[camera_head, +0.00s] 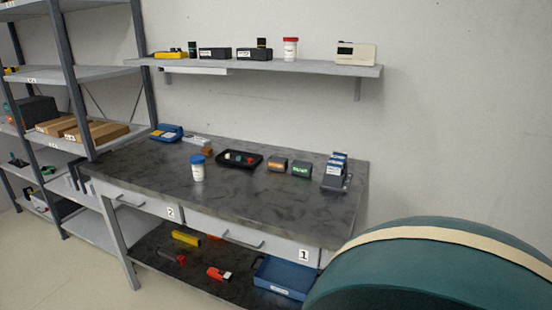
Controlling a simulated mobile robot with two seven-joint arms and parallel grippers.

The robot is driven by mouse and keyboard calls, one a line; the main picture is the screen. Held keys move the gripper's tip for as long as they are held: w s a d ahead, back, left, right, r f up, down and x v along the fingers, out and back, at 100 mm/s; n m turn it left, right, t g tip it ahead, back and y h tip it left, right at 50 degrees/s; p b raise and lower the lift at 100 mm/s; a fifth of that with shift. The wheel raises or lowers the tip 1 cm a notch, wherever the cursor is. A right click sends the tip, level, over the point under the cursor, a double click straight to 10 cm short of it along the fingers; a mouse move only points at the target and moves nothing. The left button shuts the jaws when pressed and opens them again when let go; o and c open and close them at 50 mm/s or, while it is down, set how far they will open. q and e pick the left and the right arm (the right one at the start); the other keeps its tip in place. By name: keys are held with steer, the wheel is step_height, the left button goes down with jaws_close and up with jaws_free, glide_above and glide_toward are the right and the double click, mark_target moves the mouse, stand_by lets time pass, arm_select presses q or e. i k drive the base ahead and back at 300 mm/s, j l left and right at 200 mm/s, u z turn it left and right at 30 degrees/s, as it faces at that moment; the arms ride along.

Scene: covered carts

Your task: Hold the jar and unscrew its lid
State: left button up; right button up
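A small white jar with a blue lid (197,168) stands upright on the dark worktop of the workbench (250,201), left of the middle and near the front edge. The lid sits on top of the jar. A second white jar with a red lid (290,49) stands on the wall shelf. Neither of my grippers shows in the head view, and nothing touches the blue-lidded jar.
A black tray (258,163) with small items lies behind the jar; small boxes (301,168) and a card holder (336,173) stand to the right. A large green rounded object (440,275) blocks the lower right. Shelving (70,72) stands left.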

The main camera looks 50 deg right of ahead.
mark_target(199, 171)
steer(key=z, duration=0.4)
steer(key=i+l+z, duration=0.1)
steer(key=z, duration=0.25)
steer(key=i+z, duration=0.1)
steer(key=z, duration=0.3)
steer(key=i+z, duration=0.1)
steer(key=z, duration=0.3)
steer(key=i+j, duration=0.15)
steer(key=i, duration=0.4)
